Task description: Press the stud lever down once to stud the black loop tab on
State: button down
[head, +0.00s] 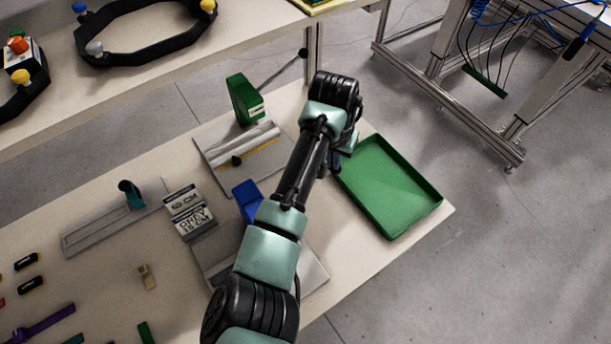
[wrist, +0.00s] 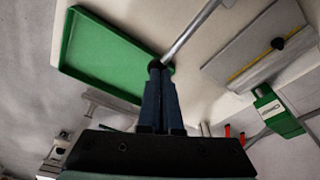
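My gripper (wrist: 158,70) has its two dark fingers side by side and shut, pointing at the black knob (wrist: 154,64) of a grey lever rod (wrist: 190,34). The fingertips overlap the knob in the wrist view; I cannot tell whether they touch it. In the head view my gripper (head: 343,158) is mostly hidden by my arm, beside the green tray. A blue housing (head: 247,198) stands on a grey plate (head: 312,272), partly behind my arm; its lever is hidden there. I cannot make out a black loop tab at this station.
The green tray (head: 437,205) is empty at the right table end. A green housing (head: 243,98) with its own black-knobbed lever (head: 282,70) stands behind on another plate. Label blocks (head: 188,211), a teal-handled fixture (head: 131,196) and loose small parts lie left.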

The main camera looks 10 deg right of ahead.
aim_at(332, 170)
jog(key=shift+f+b, duration=0.75)
jog(key=shift+f, duration=0.75)
jog(key=shift+r, duration=0.2)
notch_tip(332, 170, up, 14)
jog(key=p, duration=1.3)
jog(key=shift+f, duration=0.1)
